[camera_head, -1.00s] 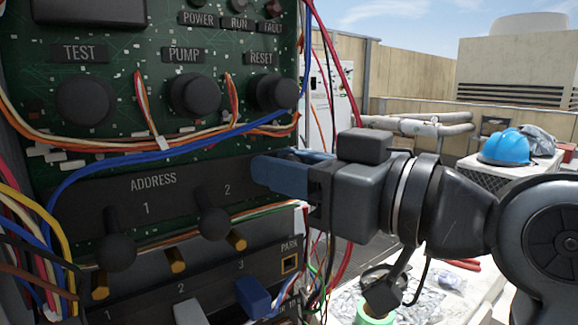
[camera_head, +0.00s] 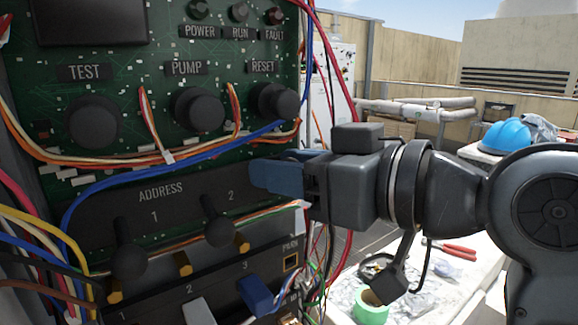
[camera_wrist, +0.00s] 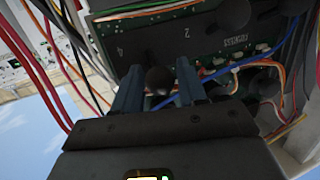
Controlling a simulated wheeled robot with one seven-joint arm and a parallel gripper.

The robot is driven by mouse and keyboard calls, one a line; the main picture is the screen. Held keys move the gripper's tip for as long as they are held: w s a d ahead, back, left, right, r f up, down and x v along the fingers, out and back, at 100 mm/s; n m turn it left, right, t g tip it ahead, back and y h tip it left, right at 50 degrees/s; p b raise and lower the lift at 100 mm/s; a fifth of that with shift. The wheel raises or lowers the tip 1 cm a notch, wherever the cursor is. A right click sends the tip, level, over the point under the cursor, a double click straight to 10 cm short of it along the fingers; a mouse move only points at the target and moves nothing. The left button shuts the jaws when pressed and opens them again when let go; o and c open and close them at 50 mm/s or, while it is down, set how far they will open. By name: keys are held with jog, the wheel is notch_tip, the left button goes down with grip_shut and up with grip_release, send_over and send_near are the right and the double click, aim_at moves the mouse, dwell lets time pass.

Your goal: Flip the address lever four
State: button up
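The address panel (camera_head: 105,205) carries levers with dark round knobs. Lever one (camera_head: 128,258) and lever two (camera_head: 217,226) both hang toward me and downward. The area to the right of lever two is hidden by my gripper (camera_head: 268,175) in the head view. In the wrist view the panel appears upside down, with a "4" label at left. There a dark knob (camera_wrist: 160,79), by its place lever four, sits between the two blue fingers of my gripper (camera_wrist: 158,88). The fingers are apart around the knob; firm contact is not visible.
Black TEST (camera_head: 94,122), PUMP (camera_head: 200,108) and RESET (camera_head: 273,101) knobs sit above. A blue wire (camera_head: 130,170) and other loose wires run close by. Jumper plugs and a PARK socket (camera_head: 291,262) lie below. A bench with green tape (camera_head: 371,308) stands at right.

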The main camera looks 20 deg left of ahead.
jog(key=shift+o, duration=1)
jog(key=f+b+v, duration=0.1)
jog(key=v, duration=0.6)
jog(key=shift+d+r+b, duration=0.4)
jog(key=shift+r, duration=0.05)
jog(key=shift+s, duration=0.1)
